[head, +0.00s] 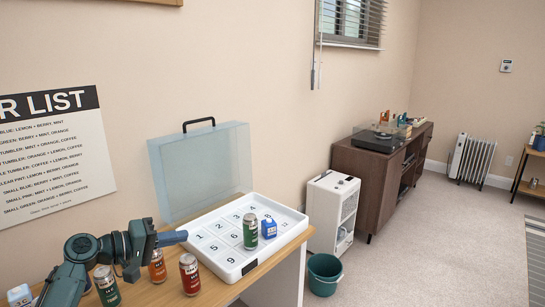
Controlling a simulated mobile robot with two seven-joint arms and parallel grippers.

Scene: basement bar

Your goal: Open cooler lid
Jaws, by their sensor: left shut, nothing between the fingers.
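The cooler is a white tray-like box (232,273) with numbered cells, on a wooden table. Its see-through bluish lid (195,170) stands raised and roughly upright along the back edge, with a black handle (198,122) on top. A green can (250,231) and a small blue-and-white carton (269,229) stand in the cooler. My left gripper (184,236) is shut and empty at the cooler's front left side, well below the lid handle; whether it touches the cooler's rim is unclear. My right gripper is out of view.
A red can (190,275), an orange can (157,267) and a green can (107,287) stand on the wooden table (222,294) near my left arm. A blue-and-white item (20,296) is at far left.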

